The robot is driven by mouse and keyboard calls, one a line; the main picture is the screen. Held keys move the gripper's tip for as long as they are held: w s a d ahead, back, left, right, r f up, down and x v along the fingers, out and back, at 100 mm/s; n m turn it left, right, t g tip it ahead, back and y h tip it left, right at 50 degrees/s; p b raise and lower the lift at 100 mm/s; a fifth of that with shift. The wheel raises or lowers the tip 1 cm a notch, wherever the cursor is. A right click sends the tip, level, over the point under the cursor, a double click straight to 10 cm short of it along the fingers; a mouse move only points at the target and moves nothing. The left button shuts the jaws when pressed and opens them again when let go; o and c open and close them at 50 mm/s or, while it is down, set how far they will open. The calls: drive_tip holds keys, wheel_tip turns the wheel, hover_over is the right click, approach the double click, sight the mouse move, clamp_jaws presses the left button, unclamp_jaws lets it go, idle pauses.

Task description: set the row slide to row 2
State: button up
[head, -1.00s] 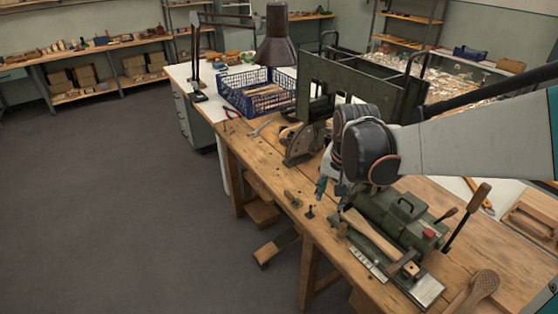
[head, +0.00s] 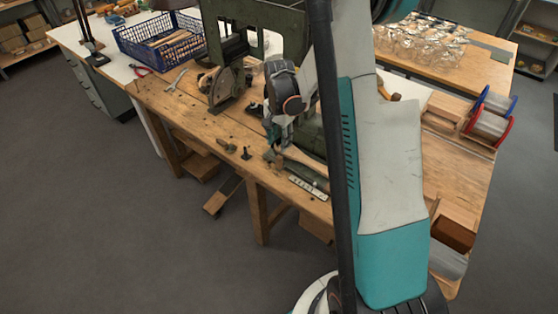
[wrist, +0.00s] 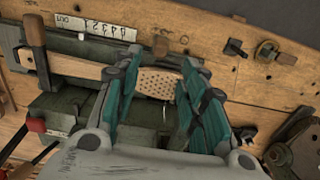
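The row scale (wrist: 90,27), a pale plate with OUT and a line of numbers, lies along the bench edge in the wrist view; it also shows in the head view (head: 308,187). Beside it runs a dark metal rail (wrist: 70,66). A pale wooden brush paddle (wrist: 160,83) with a drilled head lies along the green tufting machine (wrist: 65,105). A small brownish knob (wrist: 160,46) sits near the rail's end. I cannot tell whether it belongs to the slide, or the slide's row. My gripper (wrist: 160,58) is open, its teal fingers spread above the paddle. In the head view my arm hides much of the machine.
A dark peg (head: 245,152) and small fittings stand on the bench (head: 185,115) near the gripper. A blue crate (head: 160,40) and red pliers (head: 140,70) lie at the far end. Wire spools (head: 490,122) stand at right.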

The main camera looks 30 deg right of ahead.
sight(279, 157)
wheel_tip(279, 157, down, 11)
drive_tip(key=shift+r+b, duration=0.2)
drive_tip(key=shift+b, duration=0.9)
drive_tip(key=shift+c, duration=0.3)
clamp_jaws()
